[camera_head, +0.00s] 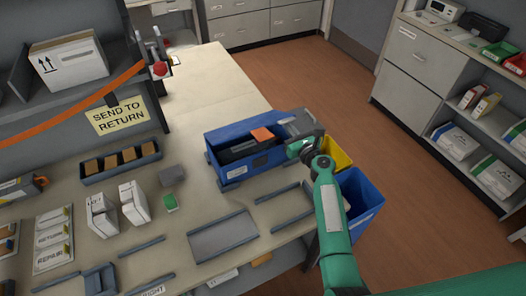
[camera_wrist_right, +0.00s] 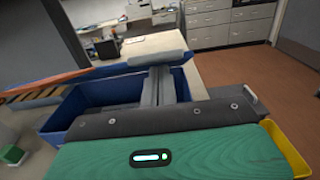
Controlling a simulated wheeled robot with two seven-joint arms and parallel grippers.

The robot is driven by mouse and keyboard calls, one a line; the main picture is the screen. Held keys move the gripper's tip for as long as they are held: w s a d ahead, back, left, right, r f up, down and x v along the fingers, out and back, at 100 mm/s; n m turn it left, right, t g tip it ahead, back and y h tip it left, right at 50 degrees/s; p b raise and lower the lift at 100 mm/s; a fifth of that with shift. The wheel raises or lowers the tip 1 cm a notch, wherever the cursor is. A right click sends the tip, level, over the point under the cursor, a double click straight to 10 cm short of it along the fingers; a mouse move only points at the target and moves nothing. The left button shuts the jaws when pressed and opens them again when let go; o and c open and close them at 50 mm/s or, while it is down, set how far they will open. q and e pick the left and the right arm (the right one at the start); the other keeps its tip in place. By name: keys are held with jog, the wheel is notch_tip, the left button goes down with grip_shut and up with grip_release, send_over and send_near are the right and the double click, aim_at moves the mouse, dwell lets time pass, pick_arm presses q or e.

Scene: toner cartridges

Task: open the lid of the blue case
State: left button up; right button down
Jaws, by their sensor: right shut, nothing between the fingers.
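The blue case (camera_head: 218,172) stands near the far right part of the table. Its top looks open, with a dark piece and an orange piece (camera_head: 262,134) showing inside; I cannot make out a separate lid. My right gripper (camera_head: 290,122) is over the case's right end, shut and empty. In the right wrist view the blue case (camera_wrist_right: 70,112) spreads out beyond and left of my gripper, whose grey fingers (camera_wrist_right: 160,75) reach over it. I cannot tell whether they touch it. My left gripper is not in view.
A yellow bin (camera_head: 338,153) and a blue bin (camera_head: 366,190) hang at the table's right edge, close to my right arm. White boxes (camera_head: 132,204), a tray of brown blocks (camera_head: 122,166) and a grey plate (camera_head: 222,238) lie left and front.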

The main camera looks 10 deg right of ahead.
aim_at(281, 117)
jog(key=shift+w+a+r+p, duration=0.15)
jog(key=shift+w+r+p, duration=0.25)
jog(key=shift+r+p, duration=0.2)
jog(key=shift+w+a+r+p, duration=0.15)
jog(key=shift+w+r+p, duration=0.3)
jog(key=shift+r, duration=0.3)
jog(key=shift+w+a+r+p, duration=0.15)
jog(key=shift+w+r+p, duration=0.2)
jog(key=shift+r+p, duration=0.25)
jog(key=shift+w+f, duration=0.1)
jog(key=shift+w+a+f+b, duration=0.15)
jog(key=shift+w+f+b, duration=0.2)
jog(key=shift+b, duration=0.35)
jog(key=shift+w+a+f+b, duration=0.2)
jog(key=shift+w+f+b, duration=0.2)
jog(key=shift+w+b, duration=0.2)
jog(key=shift+w+a+f+b, duration=0.2)
jog(key=shift+w+f+b, duration=0.2)
jog(key=shift+w+b, duration=0.15)
jog(key=shift+w+r, duration=0.1)
jog(key=shift+r, duration=0.05)
